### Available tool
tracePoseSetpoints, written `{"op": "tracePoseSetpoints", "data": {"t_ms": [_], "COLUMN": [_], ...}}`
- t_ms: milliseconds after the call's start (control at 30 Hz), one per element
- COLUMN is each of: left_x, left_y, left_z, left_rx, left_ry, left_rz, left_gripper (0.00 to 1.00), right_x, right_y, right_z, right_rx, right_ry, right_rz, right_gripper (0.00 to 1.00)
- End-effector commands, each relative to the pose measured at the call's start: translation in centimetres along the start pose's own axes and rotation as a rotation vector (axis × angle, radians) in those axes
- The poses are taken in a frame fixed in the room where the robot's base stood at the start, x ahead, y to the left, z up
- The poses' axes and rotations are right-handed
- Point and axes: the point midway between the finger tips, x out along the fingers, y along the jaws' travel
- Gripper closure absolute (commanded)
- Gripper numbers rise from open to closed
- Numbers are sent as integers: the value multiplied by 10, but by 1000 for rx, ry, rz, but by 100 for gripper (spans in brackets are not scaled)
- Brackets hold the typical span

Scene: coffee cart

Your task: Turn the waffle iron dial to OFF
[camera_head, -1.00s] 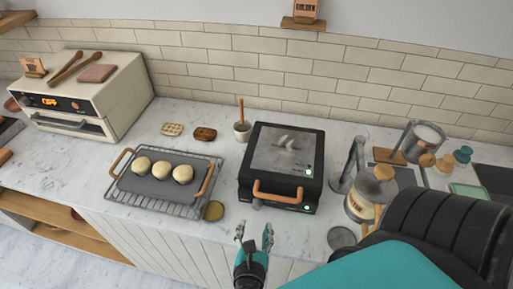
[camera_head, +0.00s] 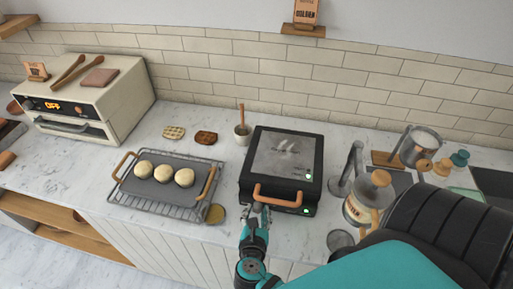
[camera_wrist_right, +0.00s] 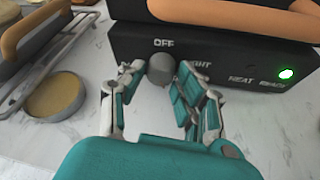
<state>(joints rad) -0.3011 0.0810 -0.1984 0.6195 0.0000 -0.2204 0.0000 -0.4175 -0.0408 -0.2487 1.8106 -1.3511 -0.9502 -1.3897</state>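The black waffle iron (camera_head: 281,160) stands closed on the marble counter, with an orange handle across its front. Its grey dial (camera_wrist_right: 160,68) shows in the right wrist view, just below the word OFF; no pointer mark is clear on it. A green light (camera_wrist_right: 286,74) glows at the right of the front panel, by READY. My right gripper (camera_wrist_right: 160,78) has one finger on each side of the dial, both tips very close to it. I cannot tell whether they press on it. In the head view the gripper (camera_head: 259,214) is below the handle's left end. My left gripper is out of view.
A wire rack (camera_head: 150,208) with a tray of dough balls lies to the left. A round tan-topped lid or disc (camera_wrist_right: 54,97) lies close left of the gripper. A bottle (camera_head: 368,199) and a dark disc stand right of the iron. The orange handle (camera_wrist_right: 240,14) overhangs the dial.

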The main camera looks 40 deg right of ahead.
Motion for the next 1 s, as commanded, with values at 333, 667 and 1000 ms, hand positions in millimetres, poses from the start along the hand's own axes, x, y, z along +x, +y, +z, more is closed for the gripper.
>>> {"op": "tracePoseSetpoints", "data": {"t_ms": [333, 667, 1000], "left_x": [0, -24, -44], "left_y": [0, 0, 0], "left_z": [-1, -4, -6], "left_rx": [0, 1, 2], "left_ry": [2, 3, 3], "left_rz": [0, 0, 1], "left_gripper": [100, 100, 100], "right_x": [0, -2, 0], "right_y": [0, 2, 4], "right_z": [0, 5, 1], "right_rx": [-1, -88, -315], "right_ry": [0, 5, 12], "right_rz": [0, -38, -135], "right_gripper": [100, 100, 100]}}
